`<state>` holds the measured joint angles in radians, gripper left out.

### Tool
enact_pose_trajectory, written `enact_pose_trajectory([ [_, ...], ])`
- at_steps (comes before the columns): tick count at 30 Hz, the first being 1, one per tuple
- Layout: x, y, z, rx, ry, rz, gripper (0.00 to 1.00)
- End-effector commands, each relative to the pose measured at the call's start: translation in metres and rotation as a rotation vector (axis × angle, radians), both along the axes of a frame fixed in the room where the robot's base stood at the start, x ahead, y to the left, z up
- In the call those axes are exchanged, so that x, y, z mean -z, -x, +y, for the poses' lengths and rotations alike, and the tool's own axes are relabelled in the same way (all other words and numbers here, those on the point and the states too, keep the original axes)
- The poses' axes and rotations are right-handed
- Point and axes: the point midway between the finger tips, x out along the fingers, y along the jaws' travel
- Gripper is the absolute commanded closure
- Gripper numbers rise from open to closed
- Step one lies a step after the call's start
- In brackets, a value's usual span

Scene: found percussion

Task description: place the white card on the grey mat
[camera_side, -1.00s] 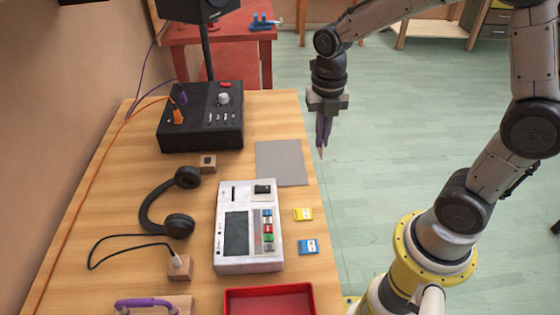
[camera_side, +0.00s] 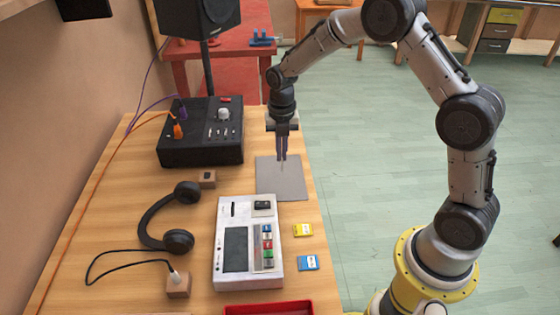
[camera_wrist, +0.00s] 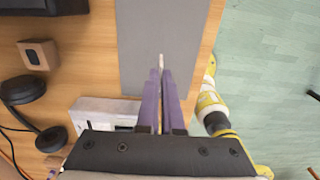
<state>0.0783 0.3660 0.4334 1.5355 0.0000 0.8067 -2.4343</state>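The grey mat (camera_side: 292,186) lies flat on the wooden table near its right edge; it also shows in the wrist view (camera_wrist: 140,40). My gripper (camera_side: 283,157) points down over the mat. Its two purple fingers, also in the wrist view (camera_wrist: 161,76), are close together on a thin, pale piece at their tips. This looks like the white card (camera_wrist: 161,61), seen nearly edge-on, so its face is hidden. In the side view the card (camera_side: 282,166) appears as a small light sliver in front of the mat. I cannot tell whether it touches the mat.
A white device (camera_side: 235,205) with coloured buttons stands in front of the mat. A yellow card (camera_side: 303,230) and a blue card (camera_side: 308,263) lie right of it. A black mixer (camera_side: 200,148), small wooden block (camera_side: 207,179) and headphones (camera_side: 178,241) are to the left.

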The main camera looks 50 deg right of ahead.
Motion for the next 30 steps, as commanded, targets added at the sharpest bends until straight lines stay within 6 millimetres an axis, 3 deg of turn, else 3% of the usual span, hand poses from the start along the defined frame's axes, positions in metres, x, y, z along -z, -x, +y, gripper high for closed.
enact_pose_trajectory([
  [11, 0.037, -0.006, 0.0, 0.0, -0.001, 0.002, 1.0],
  [22, 0.041, -0.006, 0.0, 0.0, 0.0, 0.0, 1.0],
  [27, 0.041, -0.006, 0.0, 0.0, 0.0, 0.0, 0.7],
  [30, 0.04, -0.006, 0.0, 0.0, 0.0, 0.0, 0.67],
])
